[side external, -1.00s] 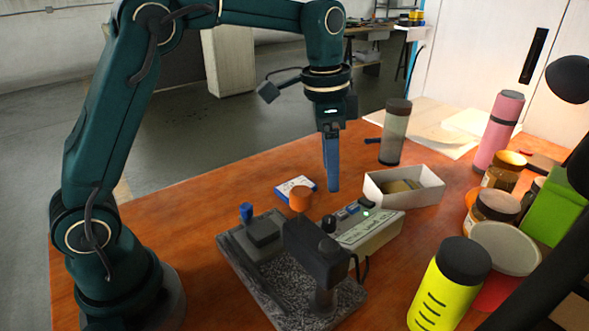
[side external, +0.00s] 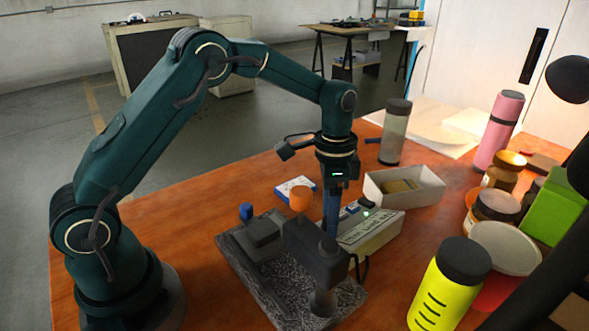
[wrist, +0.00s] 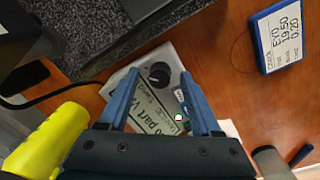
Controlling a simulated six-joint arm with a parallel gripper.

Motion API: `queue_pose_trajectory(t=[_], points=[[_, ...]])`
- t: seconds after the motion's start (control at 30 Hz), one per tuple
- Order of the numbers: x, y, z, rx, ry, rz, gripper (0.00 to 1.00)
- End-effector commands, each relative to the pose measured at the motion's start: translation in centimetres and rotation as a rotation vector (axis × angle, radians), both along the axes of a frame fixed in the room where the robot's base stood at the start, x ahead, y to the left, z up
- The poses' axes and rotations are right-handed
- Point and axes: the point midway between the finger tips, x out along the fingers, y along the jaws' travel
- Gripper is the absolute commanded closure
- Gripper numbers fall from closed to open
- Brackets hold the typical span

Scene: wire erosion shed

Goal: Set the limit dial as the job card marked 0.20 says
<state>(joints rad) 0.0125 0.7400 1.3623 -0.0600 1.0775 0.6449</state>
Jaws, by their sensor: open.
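The limit dial is a black round knob (wrist: 159,74) with a pale pointer mark, on a light control box (side external: 372,234) with printed lettering. In the wrist view it appears between the two blue fingertips of my gripper (wrist: 158,76), which are open, one on each side. I cannot tell whether they touch it. In the side view my gripper (side external: 331,228) points straight down at the box's left end and the dial is hidden.
A dark stand (side external: 316,252) on a speckled base is close in front of my gripper. An open white tray (side external: 425,196) is behind the box. A yellow bottle (side external: 447,290) and jars stand at right.

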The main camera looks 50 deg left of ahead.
Motion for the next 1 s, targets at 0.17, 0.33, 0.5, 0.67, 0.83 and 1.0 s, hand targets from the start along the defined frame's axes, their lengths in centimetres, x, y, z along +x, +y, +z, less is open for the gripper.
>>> queue_pose_trajectory(t=[0.17,0.33,0.5,0.67,0.83,1.0], points=[[0.0,0.0,0.02,0.0,0.0,0.0,0.73],[0.0,-0.01,0.04,0.0,0.0,0.0,1.0],[-0.01,-0.01,0.05,-0.001,0.001,0.014,1.0],[-0.02,-0.02,0.06,-0.001,0.0,0.069,1.0],[-0.02,0.01,0.08,-0.001,0.0,0.177,1.0],[-0.08,0.03,0.07,-0.001,0.002,0.32,1.0]])
